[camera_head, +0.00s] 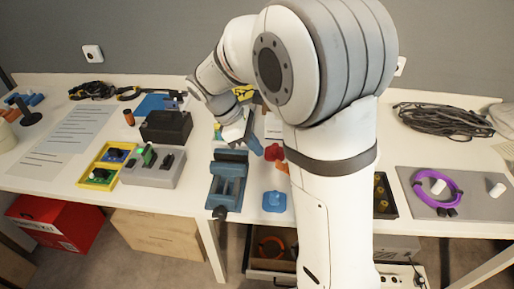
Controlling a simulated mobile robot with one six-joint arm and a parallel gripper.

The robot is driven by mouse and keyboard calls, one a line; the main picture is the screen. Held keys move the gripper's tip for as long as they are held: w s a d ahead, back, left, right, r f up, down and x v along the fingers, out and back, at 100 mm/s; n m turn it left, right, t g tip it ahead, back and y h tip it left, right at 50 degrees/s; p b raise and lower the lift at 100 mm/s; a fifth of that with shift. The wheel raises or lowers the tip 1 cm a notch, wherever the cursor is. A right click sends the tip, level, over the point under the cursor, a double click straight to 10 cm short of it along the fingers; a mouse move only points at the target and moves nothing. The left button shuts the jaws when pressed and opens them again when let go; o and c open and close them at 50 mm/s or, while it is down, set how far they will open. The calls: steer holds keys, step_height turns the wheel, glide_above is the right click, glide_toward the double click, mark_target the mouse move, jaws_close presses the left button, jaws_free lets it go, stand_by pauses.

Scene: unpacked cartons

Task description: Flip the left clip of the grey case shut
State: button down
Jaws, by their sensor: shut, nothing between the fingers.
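A grey box (154,176) sits on the table left of centre, with a green piece (148,156) and a dark piece (167,161) on its top. It is the nearest match to the grey case, but I cannot make out its clips or tell whether they are open or shut. My gripper (250,141) is right of the box, above the table and behind the blue vise. It is shut and empty, clear of the grey box. The fingertips are small and hard to separate from the objects behind them. My arm covers much of the table's centre right.
A yellow tray (83,179) adjoins the grey box on its left, and a black box (160,138) stands behind it. A blue vise (214,190) stands to its right. Papers (67,137) lie at left. A purple ring (417,187) and cable coil (445,119) lie at right.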

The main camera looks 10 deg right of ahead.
steer(key=b+x, duration=0.1)
steer(key=x, duration=0.6)
steer(key=shift+f, duration=0.2)
steer(key=shift+r, duration=0.15)
